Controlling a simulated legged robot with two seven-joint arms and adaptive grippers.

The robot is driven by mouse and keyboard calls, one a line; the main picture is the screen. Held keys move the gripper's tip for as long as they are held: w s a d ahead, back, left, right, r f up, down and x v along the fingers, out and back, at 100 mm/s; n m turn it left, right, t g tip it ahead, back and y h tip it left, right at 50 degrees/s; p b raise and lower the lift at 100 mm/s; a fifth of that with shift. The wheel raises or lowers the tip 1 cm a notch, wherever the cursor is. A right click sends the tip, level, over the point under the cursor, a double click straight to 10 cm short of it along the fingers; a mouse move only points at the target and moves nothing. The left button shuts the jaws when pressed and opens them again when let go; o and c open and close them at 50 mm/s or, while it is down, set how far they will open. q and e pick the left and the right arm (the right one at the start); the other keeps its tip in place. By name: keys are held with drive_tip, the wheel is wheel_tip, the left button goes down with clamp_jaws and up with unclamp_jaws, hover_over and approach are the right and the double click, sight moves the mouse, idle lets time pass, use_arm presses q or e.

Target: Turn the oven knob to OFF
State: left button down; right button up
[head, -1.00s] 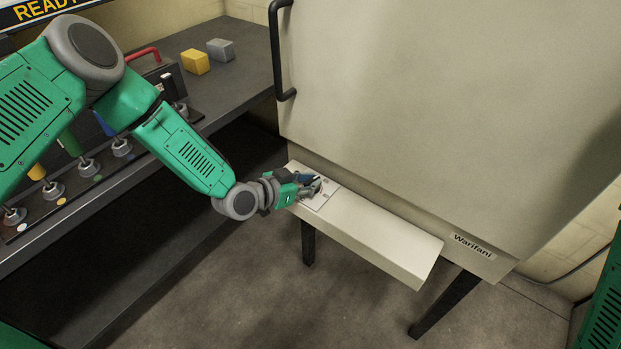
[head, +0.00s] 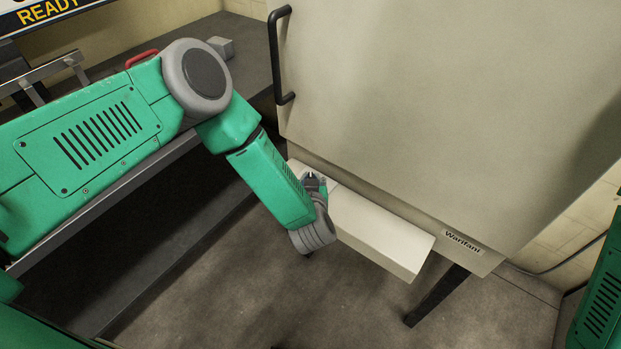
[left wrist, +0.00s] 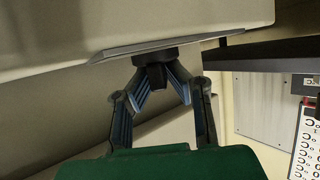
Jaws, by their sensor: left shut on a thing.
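The oven (head: 440,110) is a large beige box with a sloping control ledge (head: 385,235) along its lower front. My left gripper (head: 312,180) is at the left end of that ledge. In the left wrist view the oven knob (left wrist: 153,54) is a dark, round piece on a light plate (left wrist: 165,46). There my left gripper (left wrist: 160,75) has its two fingers closed in on the knob, with the tips touching it. In the head view the knob is mostly hidden by my gripper and wrist. The OFF mark and the knob's pointer cannot be read. My right gripper is not in view.
A black door handle (head: 273,55) stands up at the oven's left edge.

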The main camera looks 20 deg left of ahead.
use_arm(q)
drive_tip(key=shift+d+f+n+g+y+b, duration=0.15)
drive_tip(key=shift+n+g+y+b, duration=0.25)
drive_tip(key=shift+n+g+y, duration=1.1)
drive_tip(key=shift+n+y, duration=0.6)
drive_tip(key=c, duration=1.6)
unclamp_jaws()
drive_tip(key=v, duration=1.2)
drive_tip(key=shift+f, duration=0.15)
